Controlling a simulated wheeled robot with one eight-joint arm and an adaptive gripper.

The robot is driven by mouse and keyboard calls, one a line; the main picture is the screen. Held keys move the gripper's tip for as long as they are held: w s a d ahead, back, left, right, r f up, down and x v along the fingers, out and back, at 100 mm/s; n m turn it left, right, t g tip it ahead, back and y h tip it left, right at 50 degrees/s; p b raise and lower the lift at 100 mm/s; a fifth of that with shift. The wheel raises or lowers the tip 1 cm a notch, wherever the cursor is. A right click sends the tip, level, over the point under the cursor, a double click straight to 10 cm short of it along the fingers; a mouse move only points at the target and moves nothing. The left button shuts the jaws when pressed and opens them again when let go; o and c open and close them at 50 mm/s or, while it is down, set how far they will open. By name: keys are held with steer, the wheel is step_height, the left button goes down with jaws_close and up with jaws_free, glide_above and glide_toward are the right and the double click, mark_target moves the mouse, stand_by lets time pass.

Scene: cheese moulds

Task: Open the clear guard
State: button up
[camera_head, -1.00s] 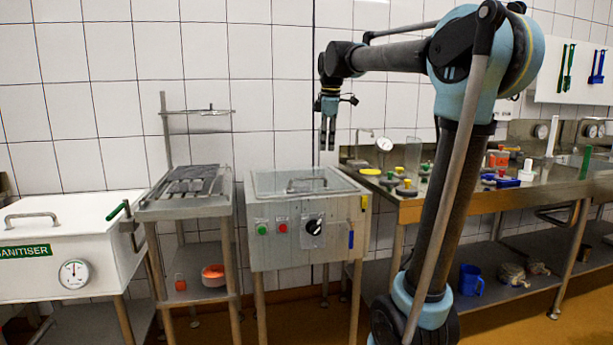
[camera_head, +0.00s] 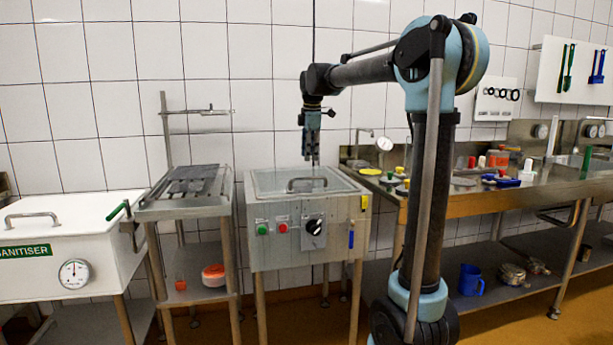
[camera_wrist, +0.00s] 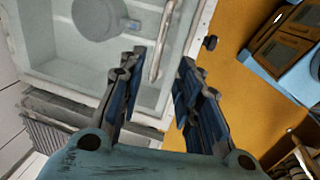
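The clear guard (camera_head: 275,184) lies flat over the top of the steel machine, with a grey bar handle (camera_head: 307,180) on it. In the wrist view the handle (camera_wrist: 161,45) runs beside the near end of the guard, and a round grey part shows through below. My gripper (camera_head: 312,161) hangs pointing down just above the handle. In the wrist view my gripper (camera_wrist: 155,75) is open, its fingers apart on either side of the handle's line. The handle appears beyond the fingertips, and I cannot tell whether anything touches.
The machine's front has a green button (camera_head: 263,229), a red button (camera_head: 282,227) and a black knob (camera_head: 314,227). A draining table (camera_head: 185,190) and white sanitiser box (camera_head: 70,235) stand left. A steel bench (camera_head: 440,205) with small tools stands right.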

mark_target(309, 178)
steer(key=f, duration=0.3)
steer(key=w+f, duration=0.1)
steer(key=f, duration=0.4)
steer(key=shift+w+a+f, duration=0.2)
steer(key=shift+w+f, duration=0.1)
steer(key=shift+w, duration=0.05)
